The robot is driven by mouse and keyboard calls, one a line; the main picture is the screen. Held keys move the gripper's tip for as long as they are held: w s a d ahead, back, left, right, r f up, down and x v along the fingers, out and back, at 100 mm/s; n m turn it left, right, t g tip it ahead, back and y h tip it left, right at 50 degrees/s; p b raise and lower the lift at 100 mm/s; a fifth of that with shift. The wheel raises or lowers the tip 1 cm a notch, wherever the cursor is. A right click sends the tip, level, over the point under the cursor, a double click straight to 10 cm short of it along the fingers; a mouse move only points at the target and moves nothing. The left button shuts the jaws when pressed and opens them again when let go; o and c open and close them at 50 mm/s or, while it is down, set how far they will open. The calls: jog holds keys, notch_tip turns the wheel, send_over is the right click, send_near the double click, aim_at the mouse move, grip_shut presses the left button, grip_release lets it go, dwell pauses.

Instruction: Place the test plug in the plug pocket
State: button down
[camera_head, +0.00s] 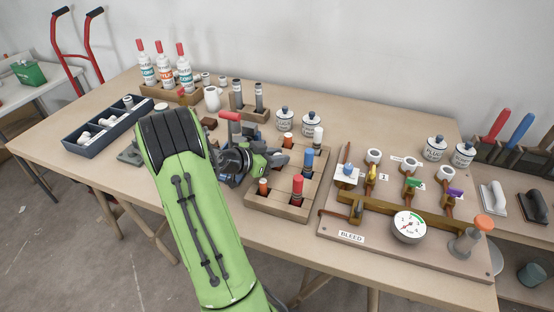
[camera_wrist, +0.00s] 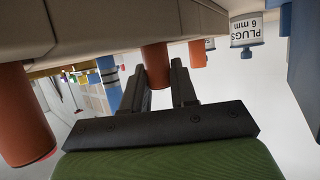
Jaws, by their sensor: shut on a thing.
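My gripper (camera_wrist: 177,70) is at the left side of a wooden block with pockets (camera_head: 277,207). In the wrist view, which is upside down, an orange-brown plug (camera_wrist: 155,65) is between the fingers, and they are shut on it. It looks upright. Its lower end is close to the block, and I cannot tell how deep it sits. In the head view the gripper (camera_head: 282,158) hides part of the block and much of the held plug. Other plugs stand in the block: an orange one (camera_head: 263,186), a red one (camera_head: 297,187), a blue one (camera_head: 308,159) and a white one (camera_head: 318,138).
A bleed board with a gauge (camera_head: 409,227) and coloured valves is at the right. Lidded jars (camera_head: 311,124) stand behind the block. Bottles (camera_head: 184,72) in a crate and a dark parts tray (camera_head: 94,147) are at the left.

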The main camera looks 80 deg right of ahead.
jog(key=c, duration=0.8)
grip_release()
jog(key=shift+c, duration=0.2)
jog(key=shift+r, duration=0.15)
jog(key=p+v, duration=0.2)
jog(key=v, duration=1)
